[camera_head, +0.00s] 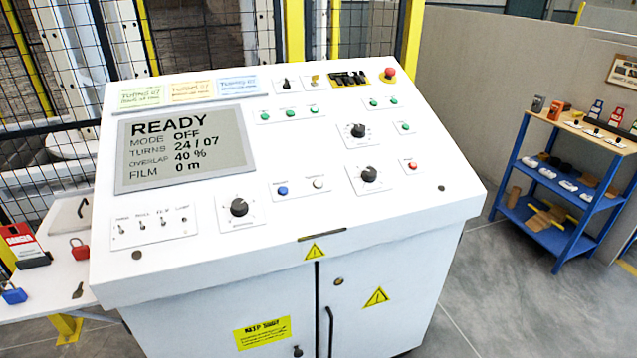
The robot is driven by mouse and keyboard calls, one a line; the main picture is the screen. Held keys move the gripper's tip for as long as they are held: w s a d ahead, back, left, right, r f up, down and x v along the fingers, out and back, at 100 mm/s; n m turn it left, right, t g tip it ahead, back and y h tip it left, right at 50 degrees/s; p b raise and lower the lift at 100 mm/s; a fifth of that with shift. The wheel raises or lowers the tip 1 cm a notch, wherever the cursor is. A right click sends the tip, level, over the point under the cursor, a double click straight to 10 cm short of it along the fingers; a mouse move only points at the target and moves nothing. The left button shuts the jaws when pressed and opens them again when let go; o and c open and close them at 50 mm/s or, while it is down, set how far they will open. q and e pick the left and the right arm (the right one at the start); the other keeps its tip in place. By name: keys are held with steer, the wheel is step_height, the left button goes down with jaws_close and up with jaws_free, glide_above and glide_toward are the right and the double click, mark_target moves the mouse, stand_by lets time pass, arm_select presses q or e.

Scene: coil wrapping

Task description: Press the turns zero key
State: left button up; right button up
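The white sloped control panel (330,220) fills the middle of the view. Its display (186,148) reads READY, mode OFF, turns 24 / 07, overlap 40 %, film 0 m. A small plate below the display's right side bears a blue button (282,190) and a white button (318,183). Their labels are too small to read, so I cannot tell which key is turns zero. Several green buttons (289,112) sit along the top and right, and a red button (412,165) sits at the right. Neither gripper is in view.
Black knobs (239,207) and toggle switches (164,222) stand up from the panel. A red emergency stop (388,74) is at the top right. A side shelf (60,290) with padlocks adjoins the left. A blue rack (535,185) stands at right; floor between is clear.

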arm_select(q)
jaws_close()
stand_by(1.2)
